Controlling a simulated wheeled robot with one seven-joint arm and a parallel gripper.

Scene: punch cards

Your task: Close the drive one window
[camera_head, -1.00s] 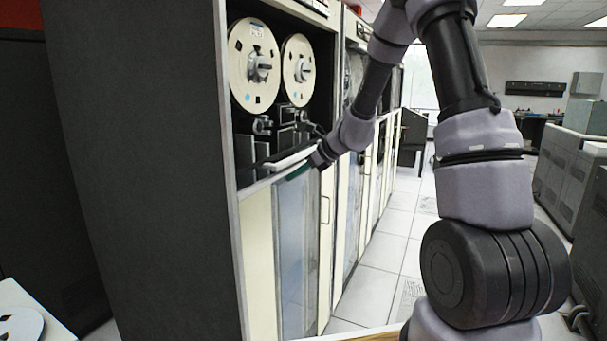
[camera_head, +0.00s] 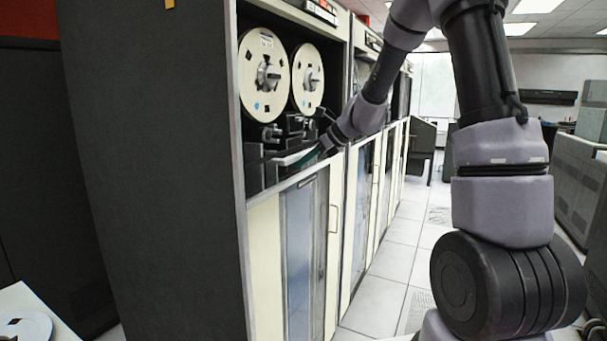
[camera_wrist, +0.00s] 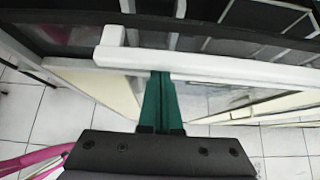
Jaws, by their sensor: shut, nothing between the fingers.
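Drive one is the nearest tape cabinet, with two cream reels (camera_head: 264,88) in its upper bay. Its clear window panel (camera_head: 300,255) shows in front of the cream lower part, below the reels. A pale bar (camera_head: 293,158) crosses the bay just under the reel mechanism; in the wrist view a white bar (camera_wrist: 225,68) spans the picture. My gripper (camera_head: 312,156) is at the right end of the pale bar. In the wrist view my green fingers (camera_wrist: 161,76) are shut together and empty, tips against or just under the white bar; contact is unclear.
More tape cabinets (camera_head: 365,175) stand in a row behind drive one. The tiled floor (camera_head: 372,300) to the right is clear. Grey machines (camera_head: 580,185) stand at far right. A white table with a reel (camera_head: 25,325) is at lower left.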

